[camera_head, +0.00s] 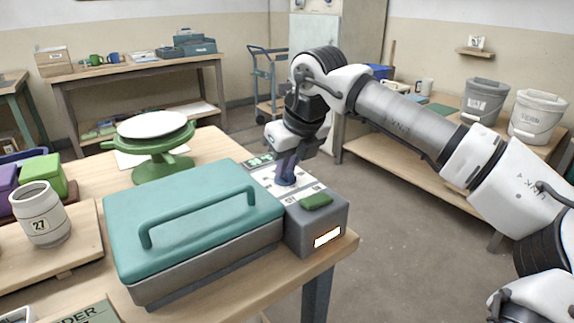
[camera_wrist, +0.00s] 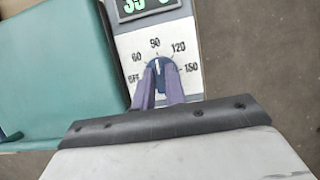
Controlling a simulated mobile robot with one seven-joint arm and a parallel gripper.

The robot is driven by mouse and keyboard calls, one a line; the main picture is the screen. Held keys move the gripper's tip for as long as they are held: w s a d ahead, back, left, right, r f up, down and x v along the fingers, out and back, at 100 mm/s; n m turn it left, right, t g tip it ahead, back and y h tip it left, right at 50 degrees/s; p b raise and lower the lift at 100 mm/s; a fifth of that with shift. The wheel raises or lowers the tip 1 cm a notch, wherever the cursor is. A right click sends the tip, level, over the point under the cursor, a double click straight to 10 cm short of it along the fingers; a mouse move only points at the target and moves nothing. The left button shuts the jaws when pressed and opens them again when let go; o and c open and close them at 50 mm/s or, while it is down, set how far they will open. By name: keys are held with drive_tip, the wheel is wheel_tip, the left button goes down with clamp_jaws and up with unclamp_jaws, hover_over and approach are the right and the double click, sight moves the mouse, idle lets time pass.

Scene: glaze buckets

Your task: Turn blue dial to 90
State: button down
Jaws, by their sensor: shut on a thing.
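The blue dial (camera_wrist: 158,66) sits on the pale panel of a grey control box (camera_head: 331,221). In the wrist view its white pointer line points up, close to the 90 mark. Other marks on the panel read OFF, 60, 120 and what looks like 150. My gripper (camera_wrist: 158,78) is shut on the dial, with one purple finger on each side of it. In the head view my gripper (camera_head: 287,178) comes down onto the panel from above, and the dial is mostly hidden there.
A green digital display (camera_wrist: 145,7) lies above the dial. A teal-lidded box with a handle (camera_head: 200,205) stands close on the left of the control box. A green stand with a white disc (camera_head: 155,165) is behind. A jar marked 27 (camera_head: 42,220) stands on a board.

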drive_tip(key=c, duration=1.4)
unclamp_jaws()
drive_tip(key=shift+c, duration=0.2)
drive_tip(key=p+v, duration=0.1)
drive_tip(key=v, duration=1.3)
drive_tip(key=shift+w, duration=0.1)
